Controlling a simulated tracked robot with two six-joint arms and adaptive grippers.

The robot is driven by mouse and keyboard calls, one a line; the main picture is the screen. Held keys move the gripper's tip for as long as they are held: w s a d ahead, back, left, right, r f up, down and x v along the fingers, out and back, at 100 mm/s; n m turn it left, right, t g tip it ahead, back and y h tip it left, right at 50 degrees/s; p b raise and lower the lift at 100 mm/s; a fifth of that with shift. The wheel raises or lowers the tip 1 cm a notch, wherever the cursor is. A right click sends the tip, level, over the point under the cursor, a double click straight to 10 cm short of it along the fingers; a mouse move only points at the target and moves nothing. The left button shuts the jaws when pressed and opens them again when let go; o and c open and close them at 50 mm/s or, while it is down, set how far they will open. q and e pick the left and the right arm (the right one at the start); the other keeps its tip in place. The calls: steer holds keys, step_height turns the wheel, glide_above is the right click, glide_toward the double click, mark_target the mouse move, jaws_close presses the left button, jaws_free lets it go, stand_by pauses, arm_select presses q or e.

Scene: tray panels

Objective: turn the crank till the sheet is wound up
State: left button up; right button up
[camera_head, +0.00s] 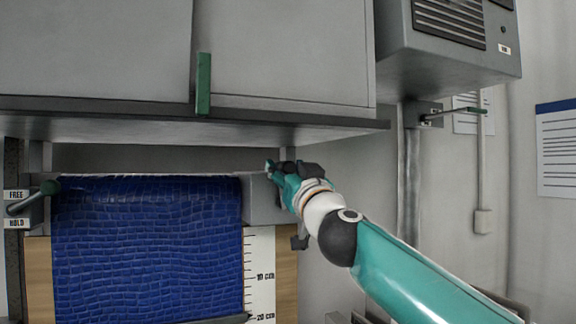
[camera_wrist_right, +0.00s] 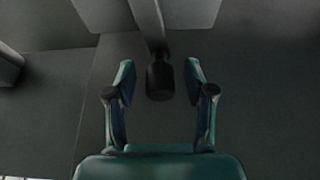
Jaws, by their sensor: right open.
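The blue sheet (camera_head: 145,245) hangs in front of a board, with a bar (camera_head: 235,319) at its lower edge. My right gripper (camera_head: 271,170) is at the right end of the sheet's roller housing, under the cabinet. In the right wrist view my right gripper (camera_wrist_right: 160,78) is open, with a finger on each side of a dark knob (camera_wrist_right: 160,84) on a grey bar, which looks like the crank handle. The fingers appear apart from the knob. In the head view the crank is mostly hidden by my gripper. My left gripper is out of view.
A scale (camera_head: 260,275) with centimetre marks runs beside the sheet. A green-knobbed lever (camera_head: 30,198) sits by FREE and HOLD labels at left. The cabinet (camera_head: 285,50) overhangs closely. A green-tipped wall lever (camera_head: 455,113) and a grey vented box (camera_head: 445,50) are at right.

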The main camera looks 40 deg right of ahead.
jaws_close()
stand_by(0.3)
steer(key=shift+d, duration=0.15)
